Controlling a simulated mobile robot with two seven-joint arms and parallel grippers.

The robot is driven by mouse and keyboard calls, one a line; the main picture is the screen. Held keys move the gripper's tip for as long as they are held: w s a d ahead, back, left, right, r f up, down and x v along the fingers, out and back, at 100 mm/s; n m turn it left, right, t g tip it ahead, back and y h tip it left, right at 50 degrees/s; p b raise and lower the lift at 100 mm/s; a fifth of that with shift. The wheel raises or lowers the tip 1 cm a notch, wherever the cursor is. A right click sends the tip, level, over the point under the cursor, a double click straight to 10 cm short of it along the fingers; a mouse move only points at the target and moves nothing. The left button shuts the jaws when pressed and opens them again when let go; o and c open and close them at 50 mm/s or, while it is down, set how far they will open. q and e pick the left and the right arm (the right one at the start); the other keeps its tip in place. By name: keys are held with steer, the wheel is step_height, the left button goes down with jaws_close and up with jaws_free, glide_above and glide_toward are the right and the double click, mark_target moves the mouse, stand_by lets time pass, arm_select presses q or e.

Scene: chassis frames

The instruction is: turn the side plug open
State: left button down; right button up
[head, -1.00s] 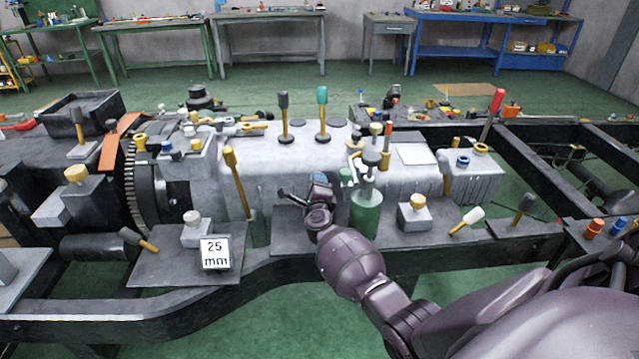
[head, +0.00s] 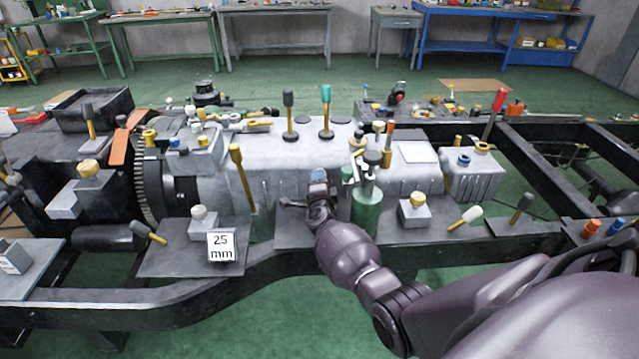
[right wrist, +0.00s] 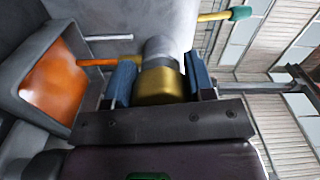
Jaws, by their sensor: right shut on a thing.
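The side plug (right wrist: 160,87) is a brass-coloured block on a grey round stem in the right wrist view. My right gripper (right wrist: 159,76) has its blue-padded fingers on both sides of the brass block and is shut on it. In the head view my right gripper (head: 308,202) is at the near side of the long grey casing (head: 275,170), left of a green cylinder (head: 367,213). There the gripper hides the plug. I cannot tell how far the plug is turned. My left gripper is not in view.
A yellow-handled lever (head: 241,172) and a "25 mm" sign (head: 221,246) stand left of the gripper. A knobbed block (head: 417,212) sits to the right. The dark frame rail (head: 180,303) runs in front. An orange-filled grey hollow (right wrist: 68,78) is close in the wrist view.

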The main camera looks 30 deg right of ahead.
steer(key=o, duration=0.9)
steer(key=shift+s+a, duration=0.3)
steer(key=shift+s, duration=0.2)
steer(key=p+v, duration=0.3)
steer(key=v, duration=0.6)
steer(key=shift+s+a, duration=0.25)
